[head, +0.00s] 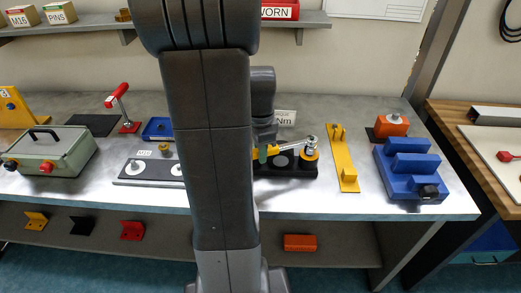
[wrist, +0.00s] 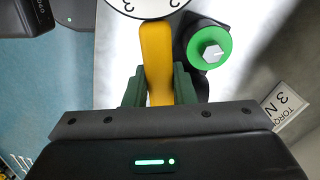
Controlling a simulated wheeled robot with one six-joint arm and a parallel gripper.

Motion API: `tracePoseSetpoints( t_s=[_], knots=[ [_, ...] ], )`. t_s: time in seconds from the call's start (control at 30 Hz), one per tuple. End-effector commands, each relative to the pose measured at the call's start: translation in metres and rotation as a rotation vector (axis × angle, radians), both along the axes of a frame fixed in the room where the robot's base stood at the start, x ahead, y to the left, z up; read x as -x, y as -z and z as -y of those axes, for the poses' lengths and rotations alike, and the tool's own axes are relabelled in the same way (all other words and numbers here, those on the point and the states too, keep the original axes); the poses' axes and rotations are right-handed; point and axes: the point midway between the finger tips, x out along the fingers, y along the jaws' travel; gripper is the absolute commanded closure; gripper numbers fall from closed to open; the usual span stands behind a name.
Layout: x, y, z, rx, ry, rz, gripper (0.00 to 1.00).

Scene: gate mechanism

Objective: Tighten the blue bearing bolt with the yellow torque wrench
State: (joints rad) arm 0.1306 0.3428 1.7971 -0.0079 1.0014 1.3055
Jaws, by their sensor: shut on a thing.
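My gripper (wrist: 159,82) is shut on the yellow handle of the torque wrench (wrist: 157,55), with a green finger on each side. A white dial (wrist: 150,6) shows beyond the handle, cut off by the frame edge. In the head view the torque wrench (head: 273,150) shows as a bit of yellow beside my arm, near a steel bar and head above a yellow ring (head: 310,154). A steel hex bolt in a green collar (wrist: 211,50) is right of the handle in the wrist view. I cannot make out a blue bolt; my arm hides part of the bench.
A black plate (head: 270,168) lies under the wrench area. A yellow bar (head: 343,160) and a blue stepped block (head: 405,176) stand to the right. A grey plate with discs (head: 138,178) and a green box (head: 55,152) are left. A torque sign (head: 284,116) stands behind.

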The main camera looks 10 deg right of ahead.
Motion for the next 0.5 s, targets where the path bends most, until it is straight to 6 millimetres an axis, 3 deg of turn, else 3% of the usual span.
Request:
tracePoseSetpoints(
  t_s=[0.5],
  knots=[
    [-0.0002, 0.0036, 0.0001, 0.0, 0.0, 0.001, 1.0]
  ],
)
